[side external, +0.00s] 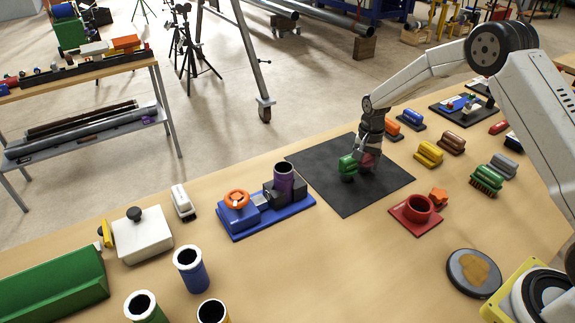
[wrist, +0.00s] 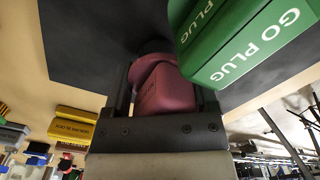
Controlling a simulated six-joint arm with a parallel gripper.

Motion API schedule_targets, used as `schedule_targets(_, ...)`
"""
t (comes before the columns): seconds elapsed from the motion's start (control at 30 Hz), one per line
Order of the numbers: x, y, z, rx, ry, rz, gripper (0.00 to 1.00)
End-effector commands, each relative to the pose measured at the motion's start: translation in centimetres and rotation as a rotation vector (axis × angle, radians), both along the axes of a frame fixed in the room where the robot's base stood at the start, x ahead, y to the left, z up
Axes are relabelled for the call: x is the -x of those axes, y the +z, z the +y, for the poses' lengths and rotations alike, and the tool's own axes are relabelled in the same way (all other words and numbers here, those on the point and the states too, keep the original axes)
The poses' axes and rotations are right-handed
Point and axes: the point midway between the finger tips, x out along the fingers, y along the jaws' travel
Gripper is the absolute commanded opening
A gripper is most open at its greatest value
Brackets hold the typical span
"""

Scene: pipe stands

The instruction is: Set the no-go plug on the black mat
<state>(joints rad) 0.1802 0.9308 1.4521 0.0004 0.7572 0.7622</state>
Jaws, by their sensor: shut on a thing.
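The black mat (side external: 345,198) lies flat on the bench; it also shows in the wrist view (wrist: 85,50). My gripper (side external: 367,155) is low over its far half, pointing down. It is shut on a red plug (wrist: 165,92), the no-go plug by its colour; its lettering is not readable. In the side view only a bit of the red plug (side external: 369,161) shows beside the fingers. I cannot tell whether it touches the mat. A green plug (side external: 347,168) marked GO PLUG (wrist: 245,40) is on the mat, just left of the red one in the side view.
Yellow (side external: 428,154) and orange (side external: 392,129) blocks lie right. The mat's front half is clear.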

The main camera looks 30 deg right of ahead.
Motion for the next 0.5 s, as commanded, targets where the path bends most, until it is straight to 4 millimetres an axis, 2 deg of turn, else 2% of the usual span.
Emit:
schedule_targets(0.17,-0.01,-0.24,0.0,0.0,0.0,0.0,0.06)
schedule_targets(0.2,0.01,-0.32,0.0,0.0,0.0,0.0,0.78)
schedule_targets(0.27,0.01,-0.29,-0.01,0.0,0.0,0.0,0.97)
schedule_targets(0.3,0.01,-0.28,0.0,0.0,0.0,0.0,1.0)
schedule_targets(0.5,0.01,-0.26,0.0,0.0,0.0,0.0,1.0)
